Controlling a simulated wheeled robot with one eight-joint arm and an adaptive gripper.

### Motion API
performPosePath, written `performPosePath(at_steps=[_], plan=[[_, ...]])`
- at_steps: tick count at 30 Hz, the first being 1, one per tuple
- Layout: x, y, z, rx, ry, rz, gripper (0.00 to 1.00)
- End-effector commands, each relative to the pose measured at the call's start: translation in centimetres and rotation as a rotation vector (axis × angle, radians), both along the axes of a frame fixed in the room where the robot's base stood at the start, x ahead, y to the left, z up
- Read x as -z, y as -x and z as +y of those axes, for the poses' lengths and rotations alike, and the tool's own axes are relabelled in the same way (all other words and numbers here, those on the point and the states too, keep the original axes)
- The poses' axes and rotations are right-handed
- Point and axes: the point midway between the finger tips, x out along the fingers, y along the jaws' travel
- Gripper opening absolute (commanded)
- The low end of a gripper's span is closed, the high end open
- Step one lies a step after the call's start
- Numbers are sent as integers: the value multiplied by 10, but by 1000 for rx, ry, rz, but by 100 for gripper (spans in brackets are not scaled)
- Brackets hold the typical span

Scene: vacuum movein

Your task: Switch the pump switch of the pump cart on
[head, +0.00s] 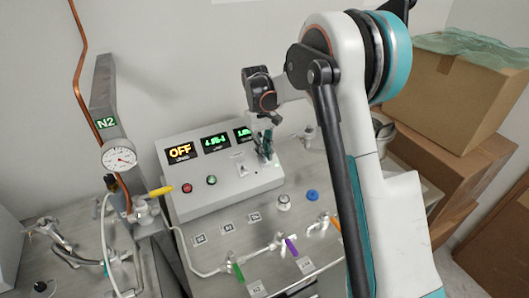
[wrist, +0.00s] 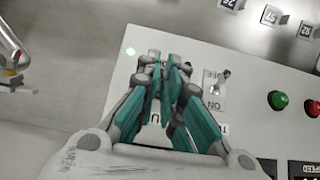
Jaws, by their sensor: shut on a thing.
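The pump cart's sloped grey control box (head: 222,193) stands against the wall in the head view. My gripper (head: 266,150) reaches down to the right part of its face. In the wrist view my gripper (wrist: 165,72) has its fingers close together over a partly covered switch label. The fingers are shut on a small switch there, which they hide, so its position cannot be read. A second toggle switch (wrist: 222,78) with an ON/OFF plate stands beside the fingers, untouched. The left display (head: 179,152) reads OFF.
A red button (head: 187,187) and a green button (head: 211,180) sit on the box's left part. Valves with coloured handles, such as the purple one (head: 291,247), stand on the bench in front. Cardboard boxes (head: 467,104) are stacked at the right.

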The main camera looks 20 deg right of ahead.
Motion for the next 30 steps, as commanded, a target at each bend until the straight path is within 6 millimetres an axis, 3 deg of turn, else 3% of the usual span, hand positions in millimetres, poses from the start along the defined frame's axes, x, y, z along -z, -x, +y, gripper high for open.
performPosePath(at_steps=[2, 3, 5, 17, 23, 30], plan=[[0, -1, 0, 0, 0, -2, 0], [0, -1, 0, 0, 0, -2, 16], [0, -1, 0, 0, 0, -2, 28], [-4, -1, 0, 0, 0, -1, 28], [-31, -8, 2, 0, 0, -1, 28], [-79, -20, 4, -1, 0, -1, 28]])
